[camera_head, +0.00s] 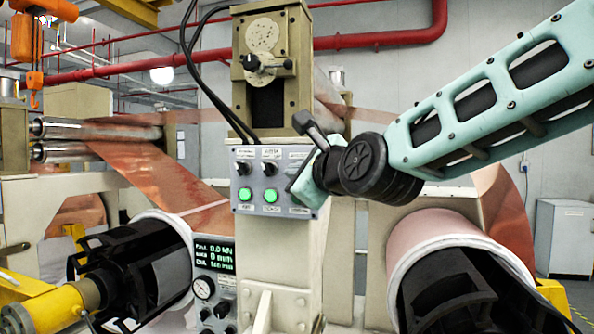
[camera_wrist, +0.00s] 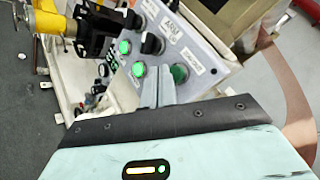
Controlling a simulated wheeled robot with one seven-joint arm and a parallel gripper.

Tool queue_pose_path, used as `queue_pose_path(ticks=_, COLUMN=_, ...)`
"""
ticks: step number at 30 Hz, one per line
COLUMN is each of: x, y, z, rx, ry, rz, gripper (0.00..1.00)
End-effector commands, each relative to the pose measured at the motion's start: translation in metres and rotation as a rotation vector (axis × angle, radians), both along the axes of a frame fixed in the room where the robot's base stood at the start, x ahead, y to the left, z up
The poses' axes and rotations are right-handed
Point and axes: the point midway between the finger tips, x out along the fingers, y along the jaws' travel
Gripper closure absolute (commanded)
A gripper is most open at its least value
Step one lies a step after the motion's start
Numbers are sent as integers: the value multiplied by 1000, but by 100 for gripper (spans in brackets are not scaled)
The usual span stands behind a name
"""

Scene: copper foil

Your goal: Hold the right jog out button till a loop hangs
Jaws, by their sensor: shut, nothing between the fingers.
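A grey control panel (camera_head: 243,168) on the beige column carries black knobs and green buttons. Two lit green buttons show at left (camera_head: 245,194) and middle (camera_head: 271,195); my gripper (camera_head: 302,188) covers the panel's right end. In the wrist view, my gripper (camera_wrist: 158,78) is shut and empty, its tips at the panel face. They lie between the lit middle button (camera_wrist: 139,69) and a darker green right button (camera_wrist: 179,73); I cannot tell whether they touch it. Copper foil (camera_head: 508,215) curves down at the right, and also shows in the wrist view (camera_wrist: 290,95).
A left coil (camera_head: 170,255) on a black mandrel and a right coil (camera_head: 425,240) flank the column. A copper strip (camera_head: 150,165) slopes from rollers to the left coil. A display (camera_head: 214,255) and gauge sit below the panel. Black cables (camera_head: 205,75) hang above it.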

Motion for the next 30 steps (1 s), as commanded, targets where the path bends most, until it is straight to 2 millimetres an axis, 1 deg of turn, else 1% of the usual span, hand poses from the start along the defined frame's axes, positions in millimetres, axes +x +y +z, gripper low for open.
queue_pose_path(ticks=5, x=-8, y=4, z=2, rx=2, ry=-1, rz=3, gripper=100)
queue_pose_path(ticks=15, x=-38, y=15, z=2, rx=1, ry=-1, rz=3, gripper=100)
queue_pose_path(ticks=18, x=-44, y=16, z=1, rx=0, ry=0, rz=1, gripper=100)
queue_pose_path(ticks=30, x=-47, y=17, z=0, rx=0, ry=0, rz=0, gripper=100)
